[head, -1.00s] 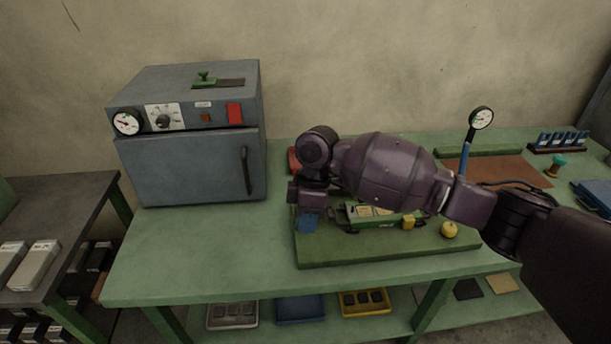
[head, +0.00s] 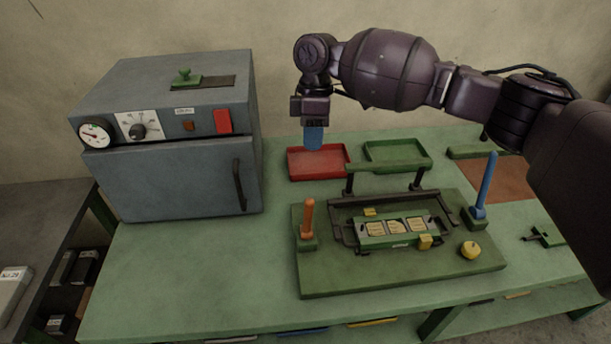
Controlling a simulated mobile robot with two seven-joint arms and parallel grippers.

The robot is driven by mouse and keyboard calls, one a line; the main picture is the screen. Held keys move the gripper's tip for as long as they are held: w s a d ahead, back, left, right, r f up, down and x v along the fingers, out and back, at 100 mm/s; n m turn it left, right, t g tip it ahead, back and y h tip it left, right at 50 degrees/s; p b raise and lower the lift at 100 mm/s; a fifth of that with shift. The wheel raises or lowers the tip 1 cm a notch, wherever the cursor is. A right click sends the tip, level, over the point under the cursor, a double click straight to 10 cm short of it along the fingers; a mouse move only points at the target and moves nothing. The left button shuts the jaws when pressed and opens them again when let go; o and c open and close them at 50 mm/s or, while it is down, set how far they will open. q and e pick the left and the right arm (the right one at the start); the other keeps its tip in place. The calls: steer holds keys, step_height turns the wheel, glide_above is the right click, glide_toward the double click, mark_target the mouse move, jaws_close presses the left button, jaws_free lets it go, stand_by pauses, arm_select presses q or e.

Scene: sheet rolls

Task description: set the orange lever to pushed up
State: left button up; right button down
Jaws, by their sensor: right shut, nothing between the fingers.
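The orange lever (head: 307,218) stands nearly upright from a small green block at the left end of the green base board (head: 335,285). My right gripper (head: 313,143), with blue fingertips, is shut and empty. It points down in the air above and behind the orange lever, in front of the red tray in the picture, apart from the lever. A blue lever (head: 485,185) stands at the right end of the same board, leaning slightly right. My left gripper is not in view.
Between the levers is a dark frame with a green carrier (head: 400,240) holding several pale pieces. A yellow knob (head: 470,250) is at the right. A red tray (head: 331,169) and green tray (head: 412,151) lie behind. A grey oven (head: 170,140) stands left. The table left of the board is clear.

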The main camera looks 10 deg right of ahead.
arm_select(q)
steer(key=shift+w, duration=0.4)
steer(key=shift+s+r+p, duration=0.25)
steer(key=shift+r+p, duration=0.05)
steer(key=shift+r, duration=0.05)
arm_select(e)
glide_toward(308, 219)
steer(key=w+f, duration=0.5)
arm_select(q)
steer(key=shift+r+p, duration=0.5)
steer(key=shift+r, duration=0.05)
arm_select(e)
steer(key=shift+s+f, duration=0.2)
steer(key=shift+s, duration=0.5)
steer(key=shift+s+f, duration=0.25)
steer(key=shift+s, duration=0.4)
steer(key=shift+s+f, duration=0.2)
steer(key=shift+s, duration=0.5)
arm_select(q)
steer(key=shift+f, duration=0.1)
arm_select(e)
steer(key=shift+w, duration=0.1)
